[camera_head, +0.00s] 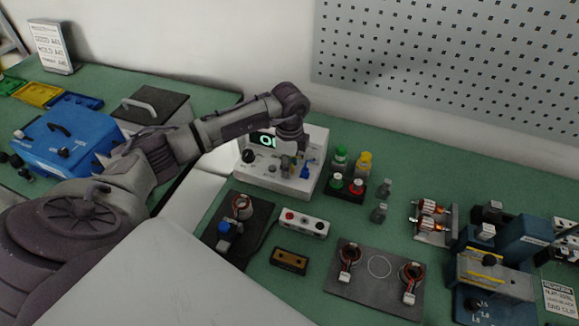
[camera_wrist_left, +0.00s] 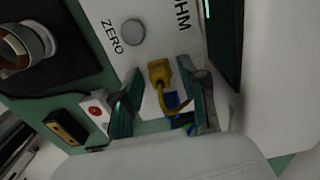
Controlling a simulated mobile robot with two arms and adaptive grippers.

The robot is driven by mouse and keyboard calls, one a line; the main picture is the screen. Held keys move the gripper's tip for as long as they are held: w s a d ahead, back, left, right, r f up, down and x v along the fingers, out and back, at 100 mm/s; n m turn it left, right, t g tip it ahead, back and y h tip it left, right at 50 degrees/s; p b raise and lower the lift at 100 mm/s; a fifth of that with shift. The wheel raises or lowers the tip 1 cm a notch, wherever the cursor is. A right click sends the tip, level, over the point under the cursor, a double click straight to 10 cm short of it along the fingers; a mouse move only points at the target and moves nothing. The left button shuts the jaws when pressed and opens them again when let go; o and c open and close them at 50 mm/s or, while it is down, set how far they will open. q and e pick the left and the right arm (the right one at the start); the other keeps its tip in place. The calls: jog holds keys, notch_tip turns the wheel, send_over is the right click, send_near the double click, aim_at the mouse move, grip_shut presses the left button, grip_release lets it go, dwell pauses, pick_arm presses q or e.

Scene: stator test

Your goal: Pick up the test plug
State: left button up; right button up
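The ohm tester (camera_head: 262,178) is a white box with a lit display on the green bench, beneath my left gripper. In the left wrist view a yellow plug (camera_wrist_left: 159,73) with a short curved yellow lead is at the tester's panel. A blue plug (camera_wrist_left: 182,121) is partly hidden behind the lead; it also shows at the tester's right side in the head view (camera_head: 306,169). My left gripper (camera_head: 290,162) points down at the panel. In the wrist view its teal-tipped fingers (camera_wrist_left: 164,104) are apart, either side of the yellow lead, with visible gaps. My right gripper is not visible.
Bottles and red and green buttons (camera_head: 346,186) stand just right of the tester. A dark fixture (camera_head: 225,247), a small button box (camera_head: 305,222) and a mat with stators (camera_head: 377,292) lie in front. A blue press (camera_head: 495,265) stands at the right.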

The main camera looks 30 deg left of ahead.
pick_arm(q)
grip_shut()
jog(key=shift+r, duration=0.1)
jog(key=shift+r, duration=0.2)
notch_tip(320, 180, up, 4)
jog(key=shift+w+f+b, duration=0.1)
jog(key=shift+f+b, duration=0.05)
jog(key=shift+b, duration=0.65)
jog(key=s+d+r+b, duration=0.2)
jog(key=s+d+r, duration=0.2)
jog(key=d, duration=0.7)
notch_tip(320, 180, up, 3)
jog(key=shift+s+f, duration=0.1)
jog(key=shift+s, duration=0.1)
jog(key=s+a, duration=0.3)
jog(key=s, duration=0.3)
jog(key=shift+s+a+p, duration=0.3)
jog(key=shift+s, duration=0.1)
